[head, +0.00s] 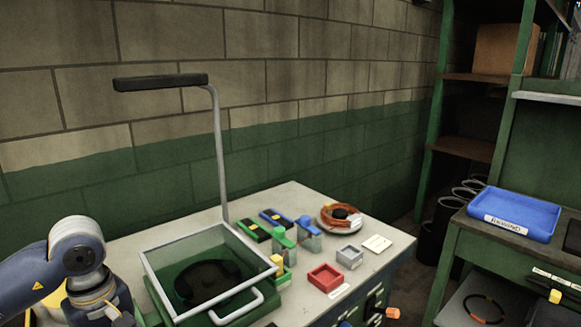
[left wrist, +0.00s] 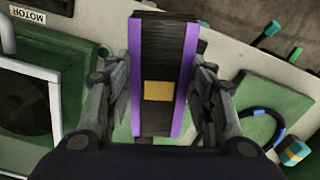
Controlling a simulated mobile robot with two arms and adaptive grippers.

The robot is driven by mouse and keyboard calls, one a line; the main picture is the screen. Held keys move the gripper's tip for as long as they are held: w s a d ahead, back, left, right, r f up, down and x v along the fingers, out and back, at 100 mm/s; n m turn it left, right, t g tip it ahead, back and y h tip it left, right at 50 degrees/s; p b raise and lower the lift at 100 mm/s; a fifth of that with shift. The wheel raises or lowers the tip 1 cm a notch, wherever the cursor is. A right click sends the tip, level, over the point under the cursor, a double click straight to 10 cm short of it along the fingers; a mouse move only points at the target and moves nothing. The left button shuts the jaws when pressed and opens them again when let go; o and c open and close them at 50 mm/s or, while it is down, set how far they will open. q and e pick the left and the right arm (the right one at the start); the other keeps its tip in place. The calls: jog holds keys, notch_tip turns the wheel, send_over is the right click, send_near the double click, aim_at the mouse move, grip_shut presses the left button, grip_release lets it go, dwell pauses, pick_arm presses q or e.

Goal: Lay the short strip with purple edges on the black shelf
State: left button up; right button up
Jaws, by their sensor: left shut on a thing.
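My left gripper (left wrist: 160,108) is shut on a black ribbed strip with purple edges (left wrist: 165,42) and a yellow patch. In the left wrist view a finger presses each long side, and the strip is above the bench surface. In the head view my left arm is at the lower left, and I cannot make out the strip there. A black bar (head: 160,82) on a bent grey post stands over the bench; I cannot tell whether it is the black shelf. My right gripper is not in view.
A glass-topped green box (head: 237,300) with a handle stands on the bench. Beyond it are green and blue clamps (head: 285,240), a coil on a dish (head: 341,216), a red tray (head: 325,277) and a grey tray (head: 349,256). A blue bin (head: 514,213) sits on another bench.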

pick_arm(q)
jog(key=s+d+f+m, duration=0.4)
jog(key=s+d+m, duration=0.2)
jog(key=d+m, duration=0.4)
jog(key=shift+m, duration=0.5)
jog(key=shift+s, duration=0.1)
notch_tip(320, 180, down, 4)
jog(key=b, duration=0.3)
jog(key=shift+r, duration=0.2)
